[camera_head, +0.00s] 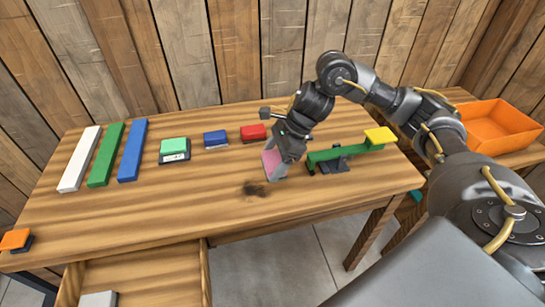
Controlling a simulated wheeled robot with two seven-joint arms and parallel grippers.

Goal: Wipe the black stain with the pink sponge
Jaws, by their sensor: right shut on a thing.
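The black stain (255,188) is a dark smudge on the wooden table, near its front edge in the middle. My right gripper (276,166) is low over the table, just right of and slightly behind the stain. It is shut on the pink sponge (270,163), which shows partly between its fingers. The sponge is close to the tabletop; I cannot tell whether it touches it. The stain is uncovered. My left gripper is not in view.
White (80,160), green (106,155) and blue (132,150) bars lie at left. Green (174,147), blue (215,138) and red (253,132) blocks stand behind. A green seesaw (340,153) is right of my gripper. An orange bin (495,128) stands far right. An open drawer (140,275) juts out in front.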

